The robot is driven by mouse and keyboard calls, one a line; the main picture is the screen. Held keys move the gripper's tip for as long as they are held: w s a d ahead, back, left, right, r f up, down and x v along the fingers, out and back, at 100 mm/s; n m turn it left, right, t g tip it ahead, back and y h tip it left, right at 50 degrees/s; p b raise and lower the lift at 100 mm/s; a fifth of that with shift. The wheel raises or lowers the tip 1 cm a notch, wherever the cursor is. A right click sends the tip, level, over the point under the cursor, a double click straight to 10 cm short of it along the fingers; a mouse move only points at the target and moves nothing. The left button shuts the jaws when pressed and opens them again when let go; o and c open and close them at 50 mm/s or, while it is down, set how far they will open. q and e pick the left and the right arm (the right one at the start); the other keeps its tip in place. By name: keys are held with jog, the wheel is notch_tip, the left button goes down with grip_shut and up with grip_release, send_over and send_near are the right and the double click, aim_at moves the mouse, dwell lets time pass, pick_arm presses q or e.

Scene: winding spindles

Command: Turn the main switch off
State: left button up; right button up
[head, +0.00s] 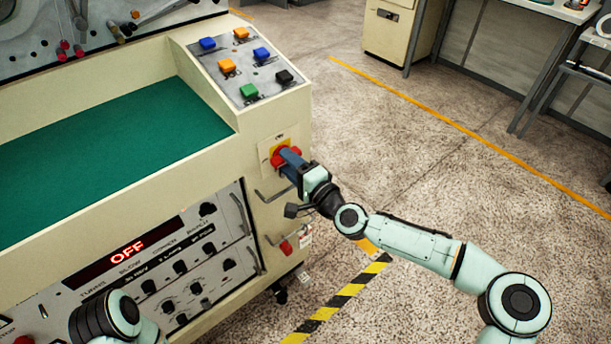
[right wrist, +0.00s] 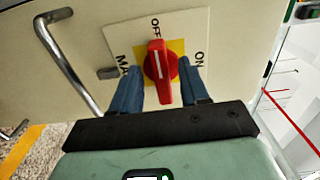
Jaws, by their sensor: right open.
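The main switch is a red rotary knob (right wrist: 160,66) on a yellow and white plate (right wrist: 185,20), on the side of the cream machine. In the right wrist view its white line points toward the OFF label, with ON off to the right. The switch (head: 279,158) is partly covered by my gripper in the head view. My right gripper (right wrist: 160,84) is open, its two blue fingers on either side of the knob; whether they touch it I cannot tell. It also shows in the head view (head: 290,163). My left gripper is out of view; only part of that arm shows.
The machine's red display (head: 127,252) reads OFF. A metal handle (right wrist: 66,62) sticks out close to the switch plate. A panel of coloured buttons (head: 244,66) is above, and a small red part (head: 286,247) is below. The floor to the right is open.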

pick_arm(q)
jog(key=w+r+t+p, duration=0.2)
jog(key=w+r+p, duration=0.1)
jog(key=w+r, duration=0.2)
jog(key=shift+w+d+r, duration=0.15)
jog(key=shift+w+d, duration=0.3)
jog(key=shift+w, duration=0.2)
pick_arm(e)
jog(key=v, duration=1.2)
jog(key=shift+s+d, duration=0.2)
jog(key=shift+s, duration=0.1)
